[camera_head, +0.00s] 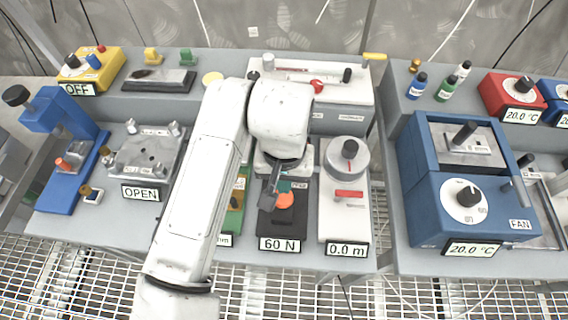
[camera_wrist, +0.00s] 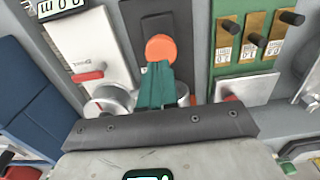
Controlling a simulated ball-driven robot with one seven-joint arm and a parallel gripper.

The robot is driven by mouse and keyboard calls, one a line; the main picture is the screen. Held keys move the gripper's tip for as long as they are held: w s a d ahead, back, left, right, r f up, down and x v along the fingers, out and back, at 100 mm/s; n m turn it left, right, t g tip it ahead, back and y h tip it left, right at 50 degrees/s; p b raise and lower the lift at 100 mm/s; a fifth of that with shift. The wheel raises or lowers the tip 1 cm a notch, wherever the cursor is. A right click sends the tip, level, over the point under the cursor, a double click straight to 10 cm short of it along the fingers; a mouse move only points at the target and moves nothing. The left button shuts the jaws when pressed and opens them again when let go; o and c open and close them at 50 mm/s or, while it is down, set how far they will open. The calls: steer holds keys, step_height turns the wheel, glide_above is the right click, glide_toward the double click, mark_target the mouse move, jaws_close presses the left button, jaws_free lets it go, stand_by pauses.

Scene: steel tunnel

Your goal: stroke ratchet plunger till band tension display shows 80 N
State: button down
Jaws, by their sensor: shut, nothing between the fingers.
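The ratchet device (camera_head: 272,222) has a dark flat body and stands on the grey bench. Its front display (camera_head: 280,245) reads 60 N. A round orange plunger (camera_head: 285,201) sits on its top. My gripper (camera_head: 281,188) is shut and empty, pointing down over the device beside the plunger. In the wrist view the teal fingers (camera_wrist: 157,78) are together, with their tips at the edge of the orange plunger (camera_wrist: 160,47). I cannot tell whether they touch it. My arm and fingers hide the back of the device.
A white device (camera_head: 346,216) with a red handle and a 0.0 m display stands close on the right. A green device (camera_wrist: 245,60) stands close on the other side, mostly behind my arm in the head view. A blue oven-like box (camera_head: 468,190) stands farther right, across a gap.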

mark_target(283, 198)
steer(key=shift+f, duration=1.6)
steer(key=shift+f+b, duration=0.3)
steer(key=shift+f, duration=1.15)
